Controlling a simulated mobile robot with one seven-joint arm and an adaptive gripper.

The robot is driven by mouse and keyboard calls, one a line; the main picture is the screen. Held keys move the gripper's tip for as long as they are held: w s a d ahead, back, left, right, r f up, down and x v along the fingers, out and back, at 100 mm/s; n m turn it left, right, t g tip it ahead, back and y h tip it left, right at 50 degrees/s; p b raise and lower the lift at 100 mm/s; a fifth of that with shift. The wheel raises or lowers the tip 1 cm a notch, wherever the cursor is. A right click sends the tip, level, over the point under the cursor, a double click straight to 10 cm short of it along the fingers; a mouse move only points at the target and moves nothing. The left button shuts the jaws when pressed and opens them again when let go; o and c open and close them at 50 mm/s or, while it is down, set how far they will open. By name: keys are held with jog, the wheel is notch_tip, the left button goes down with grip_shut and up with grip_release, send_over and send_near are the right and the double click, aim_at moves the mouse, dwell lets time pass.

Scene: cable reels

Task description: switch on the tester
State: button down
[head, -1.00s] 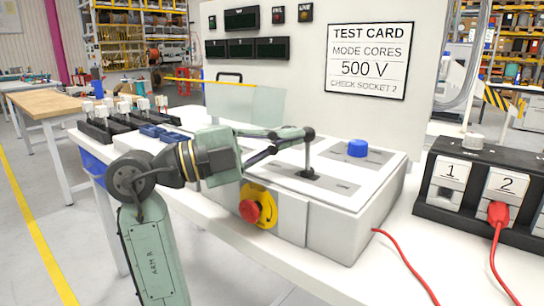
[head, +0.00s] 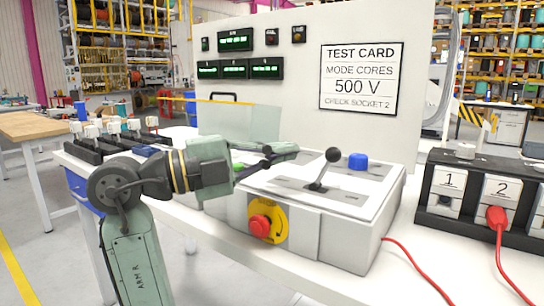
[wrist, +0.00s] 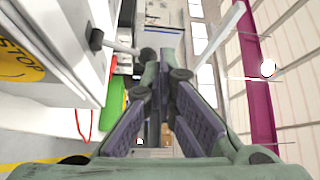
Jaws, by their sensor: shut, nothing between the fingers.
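The tester is a white box (head: 345,228) with a tall back panel (head: 300,90). Its displays (head: 236,40) show green text. A black-knobbed lever (head: 333,155) on its top leans to the right, and a ball-ended lever also shows in the wrist view (wrist: 97,39). A blue knob (head: 358,161) sits behind the lever. A red stop button (head: 260,226) on a yellow plate is on the front. My gripper (head: 290,150) is left of the lever, apart from it, and partly hidden behind my wrist. In the wrist view its fingers (wrist: 158,75) are together and empty.
A test card (head: 361,77) on the panel reads 500 V and "check socket 2". A black socket block (head: 440,222) stands at the right, with a red plug (head: 496,217) in socket 2. A clear shield (head: 238,122) stands behind my gripper. Several white-topped connectors (head: 95,130) are at left.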

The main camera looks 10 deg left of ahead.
jog(key=r+v, duration=0.1)
jog(key=v, duration=0.9)
jog(key=shift+a+r+b, duration=0.15)
jog(key=shift+b, duration=0.2)
